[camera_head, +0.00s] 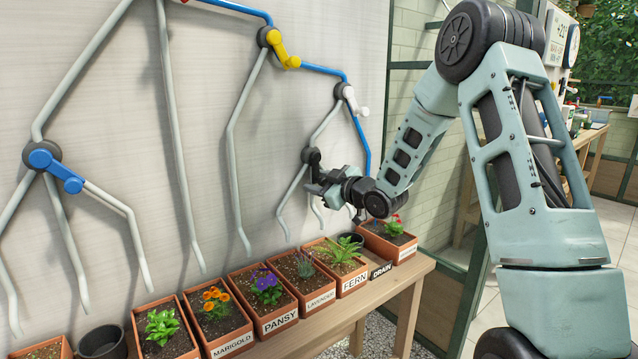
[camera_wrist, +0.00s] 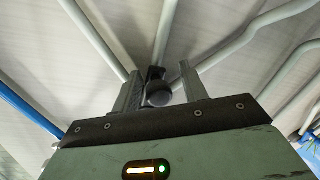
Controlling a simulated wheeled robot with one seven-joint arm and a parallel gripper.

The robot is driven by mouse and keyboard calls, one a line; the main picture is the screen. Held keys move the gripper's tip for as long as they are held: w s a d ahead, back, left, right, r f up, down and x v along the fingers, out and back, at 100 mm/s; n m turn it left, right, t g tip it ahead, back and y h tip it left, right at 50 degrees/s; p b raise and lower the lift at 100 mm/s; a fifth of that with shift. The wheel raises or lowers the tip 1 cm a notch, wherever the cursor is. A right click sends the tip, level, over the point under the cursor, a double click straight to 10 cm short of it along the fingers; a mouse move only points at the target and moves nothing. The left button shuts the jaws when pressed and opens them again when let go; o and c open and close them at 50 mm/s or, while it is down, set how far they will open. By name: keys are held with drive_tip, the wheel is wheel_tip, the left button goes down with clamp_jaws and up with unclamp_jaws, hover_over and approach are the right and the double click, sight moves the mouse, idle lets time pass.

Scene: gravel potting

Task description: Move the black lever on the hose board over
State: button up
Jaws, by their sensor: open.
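The black lever (camera_head: 311,156) sits at a pipe junction low on the right part of the hose board (camera_head: 215,110). In the head view my gripper covers part of it. My gripper (camera_head: 322,183) is right at the lever, its fingers pointing at the board. In the wrist view the black lever's rounded end (camera_wrist: 158,94) shows between the two spread fingers of my gripper (camera_wrist: 160,88). The fingers are open; contact with the lever cannot be told.
A yellow lever (camera_head: 282,50), a white lever (camera_head: 352,98) and a blue lever (camera_head: 56,170) are on the same board. Below, several labelled plant pots and a black drain pot (camera_head: 351,238) stand on a wooden bench (camera_head: 385,290). Pipes run close around my gripper.

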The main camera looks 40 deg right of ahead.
drive_tip(key=shift+s, duration=0.1)
drive_tip(key=s+d, duration=0.1)
drive_tip(key=s, duration=0.7)
drive_tip(key=s+d+r, duration=0.1)
drive_tip(key=s, duration=0.8)
drive_tip(key=shift+d+r+p, duration=0.25)
drive_tip(key=shift+r+p, duration=0.05)
drive_tip(key=shift+p, duration=0.1)
